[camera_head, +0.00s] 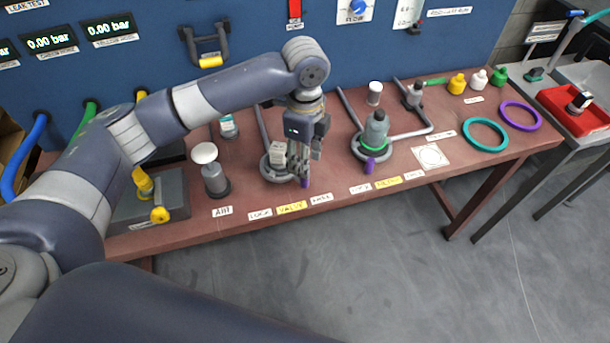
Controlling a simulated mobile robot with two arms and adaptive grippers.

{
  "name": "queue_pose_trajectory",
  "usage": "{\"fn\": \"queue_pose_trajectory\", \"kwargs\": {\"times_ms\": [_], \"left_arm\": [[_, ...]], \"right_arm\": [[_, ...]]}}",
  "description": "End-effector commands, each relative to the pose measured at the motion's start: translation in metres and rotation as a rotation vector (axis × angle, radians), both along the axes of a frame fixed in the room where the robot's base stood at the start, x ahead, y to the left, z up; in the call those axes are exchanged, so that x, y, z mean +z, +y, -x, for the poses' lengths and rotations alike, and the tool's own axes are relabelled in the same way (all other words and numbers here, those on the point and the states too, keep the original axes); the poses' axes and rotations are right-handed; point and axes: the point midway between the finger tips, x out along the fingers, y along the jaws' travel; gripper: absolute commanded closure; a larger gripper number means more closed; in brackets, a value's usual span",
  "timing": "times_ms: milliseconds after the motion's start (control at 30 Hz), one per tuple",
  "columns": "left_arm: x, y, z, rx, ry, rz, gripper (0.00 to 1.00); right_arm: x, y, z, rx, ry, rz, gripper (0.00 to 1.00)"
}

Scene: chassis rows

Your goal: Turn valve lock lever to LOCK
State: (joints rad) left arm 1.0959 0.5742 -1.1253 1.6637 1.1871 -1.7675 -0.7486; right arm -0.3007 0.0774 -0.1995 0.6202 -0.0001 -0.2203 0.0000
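The valve's lock fixture (270,172) has a round base behind the labels at the front of the bench. It is partly hidden by my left gripper. A purple lever tip (304,182) shows just under the gripper's fingers, above the gap between the yellow VALVE label (291,207) and the white label (320,199) to its right. The LOCK label (260,215) is to the left. My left gripper (301,172) points down at the lever. Whether its fingers touch or grip the lever cannot be told. My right gripper is not in view.
A similar fixture (376,130) with its own purple lever (369,165) stands to the right. A grey cylinder with a white knob (205,153) and a grey box with yellow parts (160,195) are at left. Teal ring (485,134) and purple ring (520,115) lie at right.

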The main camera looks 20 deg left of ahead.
Motion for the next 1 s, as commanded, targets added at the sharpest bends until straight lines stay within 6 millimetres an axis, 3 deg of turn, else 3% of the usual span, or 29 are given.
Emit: {"fn": "queue_pose_trajectory", "kwargs": {"times_ms": [200, 400, 800, 967, 1000], "left_arm": [[-0.043, 0.0, 0.001, 0.001, 0.002, 0.0, 0.63], [-0.068, 0.0, 0.0, 0.0, 0.0, 0.0, 0.63], [-0.076, 0.0, 0.0, 0.0, -0.002, 0.0, 0.63], [-0.076, 0.0, 0.0, 0.0, -0.001, 0.001, 0.99], [-0.076, 0.0, 0.0, 0.0, -0.001, 0.001, 1.0]], "right_arm": [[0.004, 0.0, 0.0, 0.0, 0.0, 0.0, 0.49], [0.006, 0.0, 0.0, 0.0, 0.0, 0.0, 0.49], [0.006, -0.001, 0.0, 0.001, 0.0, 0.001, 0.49], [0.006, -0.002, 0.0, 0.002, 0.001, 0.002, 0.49], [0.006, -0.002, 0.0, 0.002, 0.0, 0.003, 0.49]]}}
